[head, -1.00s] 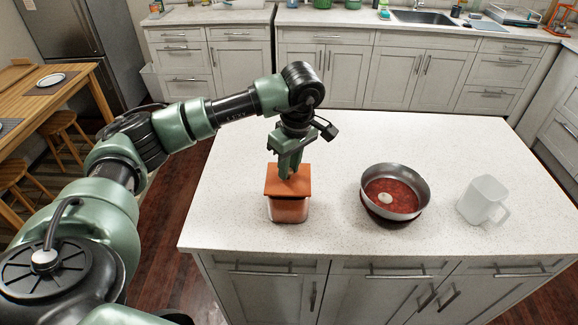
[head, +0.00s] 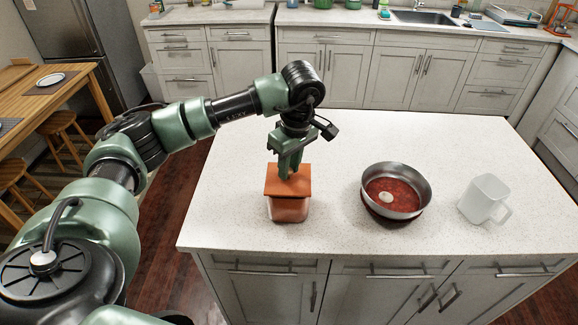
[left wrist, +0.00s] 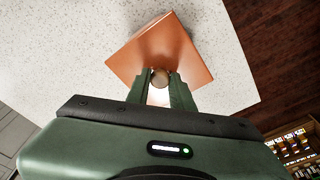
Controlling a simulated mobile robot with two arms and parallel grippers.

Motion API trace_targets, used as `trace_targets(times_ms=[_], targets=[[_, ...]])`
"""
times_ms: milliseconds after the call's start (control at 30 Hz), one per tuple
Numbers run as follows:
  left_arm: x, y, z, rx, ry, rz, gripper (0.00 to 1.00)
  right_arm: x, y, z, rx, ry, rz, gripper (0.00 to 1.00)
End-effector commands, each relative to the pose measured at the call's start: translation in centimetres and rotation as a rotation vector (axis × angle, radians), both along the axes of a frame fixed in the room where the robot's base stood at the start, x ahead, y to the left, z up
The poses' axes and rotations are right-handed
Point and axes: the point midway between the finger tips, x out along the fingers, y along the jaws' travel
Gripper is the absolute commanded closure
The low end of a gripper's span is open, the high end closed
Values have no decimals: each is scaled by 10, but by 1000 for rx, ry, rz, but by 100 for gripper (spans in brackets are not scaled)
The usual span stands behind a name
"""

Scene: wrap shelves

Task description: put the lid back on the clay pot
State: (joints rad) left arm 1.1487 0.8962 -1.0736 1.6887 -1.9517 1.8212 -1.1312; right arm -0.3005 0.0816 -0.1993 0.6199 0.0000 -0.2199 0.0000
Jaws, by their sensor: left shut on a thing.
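A square orange-brown lid (head: 273,184) with a round knob (left wrist: 160,77) shows in both views. My left gripper (head: 289,175) points down over the middle of the lid, with its fingers shut on the knob. A squarish orange clay pot (head: 288,209) with a paler lower edge stands on the counter directly under the lid. The lid covers its mouth; I cannot tell whether the lid rests fully on the rim. In the left wrist view the lid (left wrist: 185,50) hides the pot. My right gripper is not in view.
A round metal pan (head: 424,188) with a mottled red inside and a pale disc stands to the right on the white island counter (head: 330,140). The counter between the pot and the pan is clear.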

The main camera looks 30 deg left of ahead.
Motion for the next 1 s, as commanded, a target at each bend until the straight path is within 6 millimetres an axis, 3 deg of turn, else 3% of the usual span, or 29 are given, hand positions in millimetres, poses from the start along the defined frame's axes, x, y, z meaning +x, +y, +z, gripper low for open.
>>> trace_targets(times_ms=[1000], targets=[[0, 0, -5, 0, 0, 0, 100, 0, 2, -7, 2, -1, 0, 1]])
